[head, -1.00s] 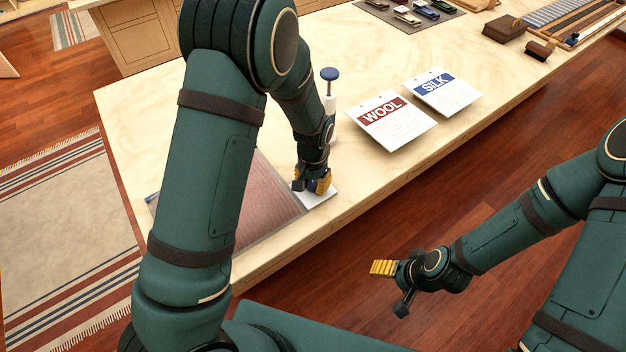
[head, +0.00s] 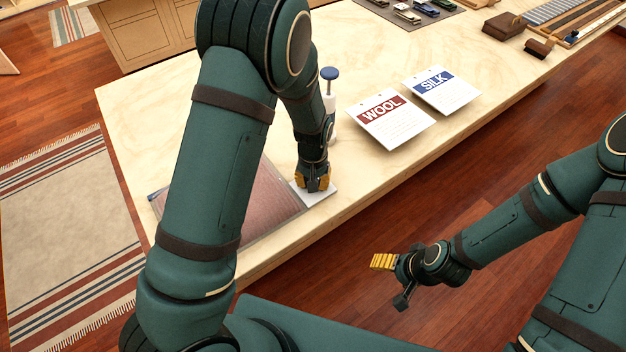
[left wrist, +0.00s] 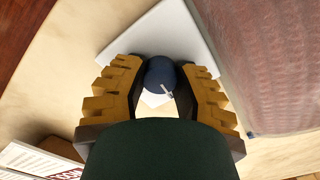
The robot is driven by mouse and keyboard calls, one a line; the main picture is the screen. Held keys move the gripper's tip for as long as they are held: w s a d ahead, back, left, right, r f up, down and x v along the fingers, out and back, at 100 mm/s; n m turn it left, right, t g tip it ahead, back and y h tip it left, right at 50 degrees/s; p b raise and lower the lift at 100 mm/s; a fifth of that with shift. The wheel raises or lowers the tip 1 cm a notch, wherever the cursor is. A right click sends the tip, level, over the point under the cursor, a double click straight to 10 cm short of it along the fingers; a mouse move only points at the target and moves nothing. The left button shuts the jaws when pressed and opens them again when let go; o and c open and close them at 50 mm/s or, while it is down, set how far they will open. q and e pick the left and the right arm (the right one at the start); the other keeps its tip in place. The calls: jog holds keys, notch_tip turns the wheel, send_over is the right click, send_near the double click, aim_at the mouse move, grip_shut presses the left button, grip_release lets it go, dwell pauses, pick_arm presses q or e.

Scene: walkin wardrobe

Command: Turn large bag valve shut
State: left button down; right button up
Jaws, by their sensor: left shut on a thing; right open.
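The large bag (head: 262,205) lies flat on the table, clear plastic with reddish contents, partly hidden behind my left arm. It also shows at the right of the left wrist view (left wrist: 265,60). The valve, a round dark blue knob with a small white mark (left wrist: 161,74), stands over a white plate (left wrist: 160,38) beside the bag. My left gripper (left wrist: 160,72) points down at the plate, its yellow fingers shut on the knob's two sides. In the head view the left gripper (head: 313,183) hides the knob. My right gripper (head: 392,280) is open and empty, out over the floor.
A white pump with a blue top (head: 329,95) stands just behind my left wrist. WOOL (head: 391,122) and SILK (head: 442,92) cards lie to its right.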

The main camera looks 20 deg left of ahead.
pick_arm(q)
jog(key=shift+s, duration=0.1)
jog(key=c, duration=0.9)
grip_release()
notch_tip(320, 180, up, 12)
